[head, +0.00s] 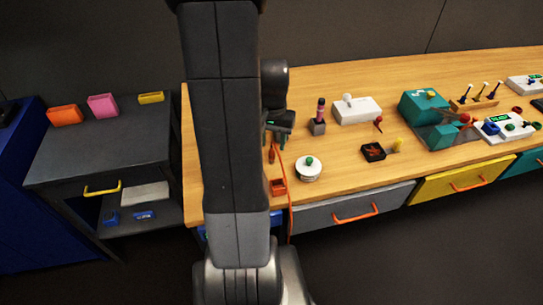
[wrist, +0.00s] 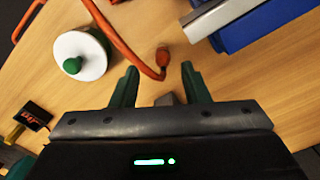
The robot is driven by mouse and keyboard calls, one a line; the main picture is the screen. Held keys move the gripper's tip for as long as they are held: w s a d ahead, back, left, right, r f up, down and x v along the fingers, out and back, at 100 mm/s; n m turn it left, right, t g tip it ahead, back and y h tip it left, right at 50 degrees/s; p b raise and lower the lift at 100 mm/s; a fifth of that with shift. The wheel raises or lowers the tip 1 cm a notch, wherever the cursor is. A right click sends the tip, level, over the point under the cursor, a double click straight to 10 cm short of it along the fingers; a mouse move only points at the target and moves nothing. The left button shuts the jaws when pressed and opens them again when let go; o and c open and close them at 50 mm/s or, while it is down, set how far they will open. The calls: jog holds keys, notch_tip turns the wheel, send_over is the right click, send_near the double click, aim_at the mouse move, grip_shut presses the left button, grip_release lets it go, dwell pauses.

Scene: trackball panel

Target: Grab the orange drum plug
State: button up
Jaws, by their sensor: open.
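The orange plug (wrist: 163,57) sits at the end of an orange cable (wrist: 130,45) over the wooden worktop. In the wrist view it is just beyond and between the tips of my gripper (wrist: 158,69). The green fingers are spread apart with nothing held between them. In the head view my gripper (head: 276,139) points down over the left part of the worktop, and the plug (head: 271,156) shows just below it. The cable runs forward and over the front edge. I cannot tell the exact height gap between fingers and plug.
A white disc with a green knob (wrist: 80,56) stands close to the cable. A blue object (wrist: 265,22) lies on the plug's other side. An orange box (head: 279,187) is near the worktop's front edge. A holder with a dark, pink-banded tool (head: 318,122) stands right of my gripper.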

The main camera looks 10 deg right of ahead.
aim_at(272, 150)
jog(key=shift+w+f, duration=0.15)
jog(key=shift+f, duration=0.45)
jog(key=shift+w+f, duration=0.15)
jog(key=shift+f, duration=0.45)
jog(key=shift+a+f, duration=0.1)
jog(key=shift+f, duration=0.55)
jog(key=shift+c, duration=0.2)
grip_shut()
